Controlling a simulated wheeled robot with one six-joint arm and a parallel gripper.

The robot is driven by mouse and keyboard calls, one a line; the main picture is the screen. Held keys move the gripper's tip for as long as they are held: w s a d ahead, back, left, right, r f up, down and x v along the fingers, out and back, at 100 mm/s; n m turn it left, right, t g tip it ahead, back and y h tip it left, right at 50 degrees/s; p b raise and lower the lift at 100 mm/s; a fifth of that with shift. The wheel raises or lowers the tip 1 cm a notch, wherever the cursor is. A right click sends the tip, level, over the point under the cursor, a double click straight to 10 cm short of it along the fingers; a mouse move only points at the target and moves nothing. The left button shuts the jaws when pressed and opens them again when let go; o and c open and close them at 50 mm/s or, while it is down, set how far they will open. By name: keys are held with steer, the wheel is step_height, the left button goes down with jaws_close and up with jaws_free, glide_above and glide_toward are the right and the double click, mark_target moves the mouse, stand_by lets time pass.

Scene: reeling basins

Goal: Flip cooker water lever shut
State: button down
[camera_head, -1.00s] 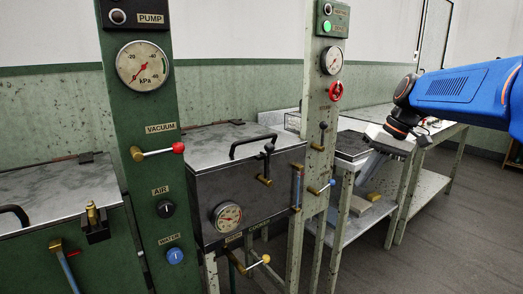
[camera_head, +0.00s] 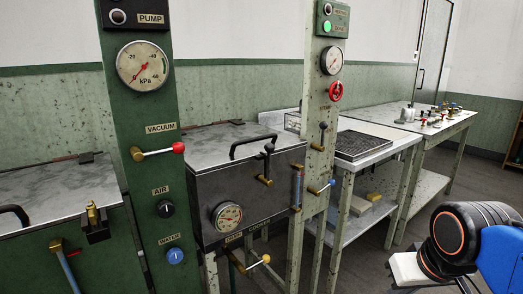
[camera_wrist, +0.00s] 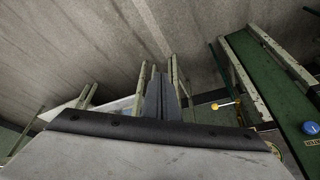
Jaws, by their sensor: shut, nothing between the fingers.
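A brass lever with a blue knob (camera_head: 321,190) sticks out to the right from the pale post beside the cooker (camera_head: 245,190), its knob end slightly raised. I take it for the water lever; its label is too small to read. My gripper shows in the wrist view as dark fingers (camera_wrist: 161,78) closed together and empty. In the head view its pale body (camera_head: 410,270) is at the lower right, partly cut off by the picture edge, apart from the post and lever. The blue-knobbed lever is not clear in the wrist view.
A black-knobbed lever (camera_head: 322,135) and red handwheel (camera_head: 336,91) sit higher on the post. A yellow-knobbed lever (camera_head: 258,263) is under the cooker. The green panel (camera_head: 150,110) carries a red-knobbed lever (camera_head: 160,151) and blue water knob (camera_head: 175,256).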

steer(key=s+f, duration=0.1)
steer(key=f, duration=0.1)
step_height(320, 180, up, 14)
steer(key=n+t+h, duration=0.4)
steer(key=n+h, duration=0.1)
steer(key=n, duration=0.4)
glide_above(333, 182)
steer(key=s+a, duration=0.6)
steer(key=s, duration=0.5)
steer(key=x, duration=0.9)
steer(key=a+x, duration=0.1)
steer(key=x, duration=0.3)
steer(key=shift+w+d+f, duration=0.2)
steer(key=shift+w+f, duration=0.1)
steer(key=shift+f, duration=0.1)
steer(key=shift+w+d+f, duration=0.35)
steer(key=shift+d+f, duration=0.2)
steer(key=shift+f, duration=0.2)
steer(key=shift+r, duration=0.1)
